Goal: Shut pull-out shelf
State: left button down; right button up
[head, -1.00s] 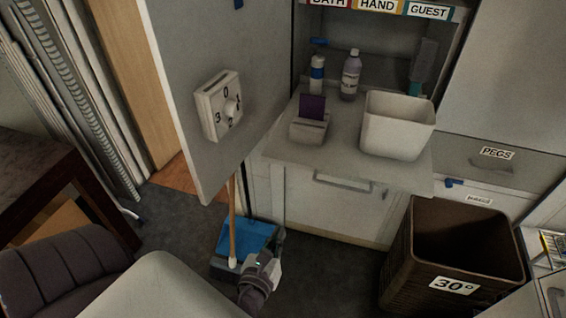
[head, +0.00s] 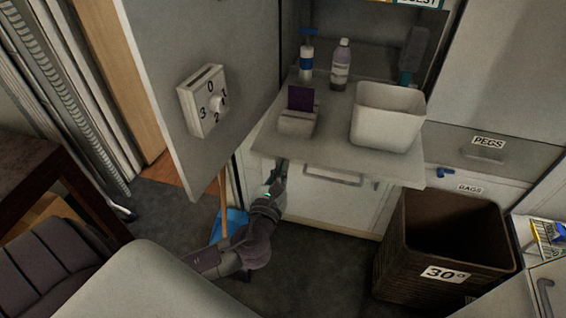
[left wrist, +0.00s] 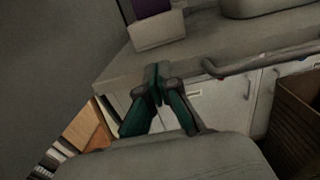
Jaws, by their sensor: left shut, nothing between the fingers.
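The pull-out shelf (head: 340,160) is a pale board sticking out of the cupboard. A white bin (head: 388,118) and a small holder with a purple item (head: 299,112) stand on its top. My left gripper (head: 279,168) is shut and empty, just below the shelf's front edge near its left corner. In the left wrist view its closed fingertips (left wrist: 158,72) overlap the front edge of the shelf (left wrist: 118,72); I cannot tell whether they touch it. My right gripper is not in view.
An open cupboard door with a dial (head: 204,100) stands left of the shelf. A brown basket marked 30° (head: 440,245) stands on the floor at right. A bottle (head: 341,66) and a blue-and-white dispenser (head: 306,55) stand behind.

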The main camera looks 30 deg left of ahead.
pick_arm(q)
jog(key=shift+w+a, duration=0.2)
jog(key=shift+w, duration=0.4)
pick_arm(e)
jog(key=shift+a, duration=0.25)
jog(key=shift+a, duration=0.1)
pick_arm(q)
jog(key=shift+w, duration=0.15)
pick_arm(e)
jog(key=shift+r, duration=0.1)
